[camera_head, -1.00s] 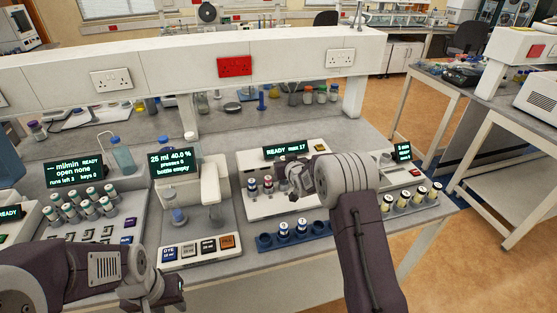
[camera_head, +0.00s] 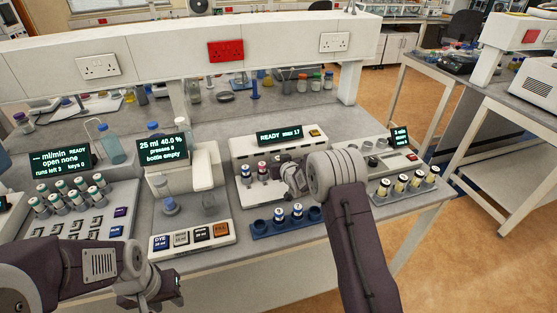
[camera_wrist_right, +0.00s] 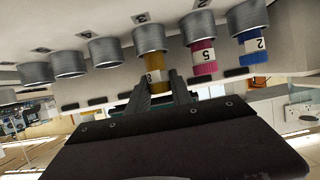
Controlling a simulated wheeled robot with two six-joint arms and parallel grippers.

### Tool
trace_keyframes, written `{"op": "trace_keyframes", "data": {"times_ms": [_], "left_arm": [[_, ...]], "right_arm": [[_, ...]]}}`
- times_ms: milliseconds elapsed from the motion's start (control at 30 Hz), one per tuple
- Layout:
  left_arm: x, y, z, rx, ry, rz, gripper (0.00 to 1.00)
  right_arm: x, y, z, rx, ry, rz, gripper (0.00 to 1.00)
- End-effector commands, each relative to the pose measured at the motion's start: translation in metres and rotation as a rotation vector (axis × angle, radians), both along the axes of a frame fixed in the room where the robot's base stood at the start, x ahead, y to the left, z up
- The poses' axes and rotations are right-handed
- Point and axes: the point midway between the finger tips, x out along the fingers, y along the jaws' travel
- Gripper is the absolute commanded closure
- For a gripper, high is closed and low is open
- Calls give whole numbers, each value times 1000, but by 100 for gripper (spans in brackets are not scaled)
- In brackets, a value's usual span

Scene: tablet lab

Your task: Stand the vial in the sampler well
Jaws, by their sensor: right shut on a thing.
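The sampler (camera_head: 236,150) is a white unit with a READY display and a row of metal wells. My right gripper (camera_head: 291,181) is at this row. In the right wrist view, which is upside down, my right gripper (camera_wrist_right: 157,90) is shut on a yellow-banded vial (camera_wrist_right: 155,75). The vial lines up with a metal well (camera_wrist_right: 150,37), its lower end at or inside the mouth; I cannot tell how deep. A pink vial (camera_wrist_right: 204,58) and a blue vial (camera_wrist_right: 252,50) stand in neighbouring wells. My left gripper (camera_head: 152,290) is low at the left, away from the sampler; its fingers are unclear.
A blue rack (camera_head: 262,230) with two vials stands in front of the sampler. A dispenser (camera_head: 205,235) with coloured keys is to the left, beside a unit holding several vials (camera_head: 70,195). Several yellow-banded vials (camera_head: 400,185) stand at the right. Other wells (camera_wrist_right: 70,64) are empty.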

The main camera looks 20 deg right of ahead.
Motion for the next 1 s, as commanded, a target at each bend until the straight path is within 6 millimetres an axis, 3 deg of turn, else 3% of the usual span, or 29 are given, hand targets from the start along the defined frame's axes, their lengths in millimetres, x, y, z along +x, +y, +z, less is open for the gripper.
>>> {"op": "trace_keyframes", "data": {"times_ms": [733, 767, 833, 1000], "left_arm": [[0, 0, -12, 0, 0, 0, 64], [0, 0, -11, 0, 0, 0, 64], [0, 0, -11, 0, 0, 0, 64], [0, 0, -11, 0, 0, 0, 64]], "right_arm": [[0, 0, -13, 0, 0, 0, 100], [0, 0, -12, 0, 0, 0, 68], [0, 0, -11, 0, 0, 0, 49], [0, 0, -11, 0, 0, 0, 48]]}}
